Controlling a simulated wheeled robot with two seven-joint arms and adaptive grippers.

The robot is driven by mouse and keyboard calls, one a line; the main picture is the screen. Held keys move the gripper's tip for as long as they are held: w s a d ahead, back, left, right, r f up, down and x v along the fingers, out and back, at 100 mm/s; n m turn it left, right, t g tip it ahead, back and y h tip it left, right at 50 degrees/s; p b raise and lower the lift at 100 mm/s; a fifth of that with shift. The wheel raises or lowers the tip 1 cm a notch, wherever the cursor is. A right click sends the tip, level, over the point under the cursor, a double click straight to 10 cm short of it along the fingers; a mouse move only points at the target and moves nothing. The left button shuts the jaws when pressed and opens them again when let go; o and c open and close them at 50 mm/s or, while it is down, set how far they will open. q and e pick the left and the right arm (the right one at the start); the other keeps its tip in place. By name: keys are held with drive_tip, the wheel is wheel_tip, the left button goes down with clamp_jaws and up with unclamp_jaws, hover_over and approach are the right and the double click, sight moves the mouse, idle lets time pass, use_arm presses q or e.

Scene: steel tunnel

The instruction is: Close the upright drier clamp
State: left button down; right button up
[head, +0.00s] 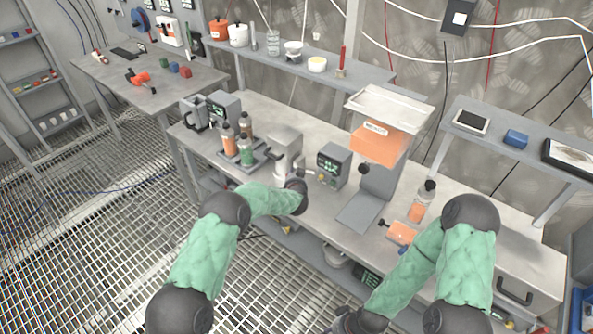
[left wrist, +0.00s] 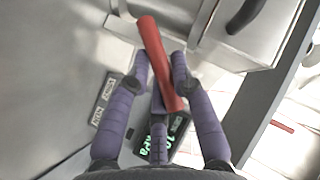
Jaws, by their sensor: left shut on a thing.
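In the left wrist view, a red bar-shaped clamp handle (left wrist: 158,60) runs slanted between the purple fingers of my left gripper (left wrist: 162,64). The fingers are shut on it, one on each side. Its upper end sticks out past the fingertips, close to a pale metal housing (left wrist: 225,45). In the head view, my left arm reaches the bench near a pale grey unit (head: 285,142); the red handle and the fingertips are hidden there. The wrist of my right arm is low at the bottom edge, and its fingers cannot be made out.
A box with a green display (head: 333,165) stands right of the pale unit. A rack with bottles (head: 238,152) stands to its left. An orange hopper under a tray (head: 378,145) is farther right, with a bottle (head: 421,203) beyond. The bench front is partly bare.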

sight(289, 167)
use_arm(q)
drive_tip(key=n+g+h+p, duration=0.1)
drive_tip(key=p, duration=0.1)
drive_tip(key=a+r+g+h+p, duration=0.1)
drive_tip(key=p, duration=0.1)
drive_tip(key=w+r+n+g+p, duration=0.1)
drive_tip(key=p, duration=0.1)
drive_tip(key=shift+a+n+h+p, duration=0.3)
drive_tip(key=shift+h, duration=0.1)
drive_tip(key=shift+w+a+f+n+g+h+p, duration=0.1)
drive_tip(key=shift+w+a+n+g+h+p, duration=0.1)
drive_tip(key=shift+n+g+h+p, duration=0.15)
drive_tip(key=shift+w+a+n+g+h+p, duration=0.2)
drive_tip(key=shift+a+n+g+h+p, duration=0.15)
drive_tip(key=shift+g+h, duration=0.2)
drive_tip(key=c, duration=1)
unclamp_jaws()
drive_tip(key=shift+w+f, duration=0.1)
drive_tip(key=shift+c, duration=0.2)
drive_tip(key=v, duration=1.2)
drive_tip(key=shift+a, duration=0.1)
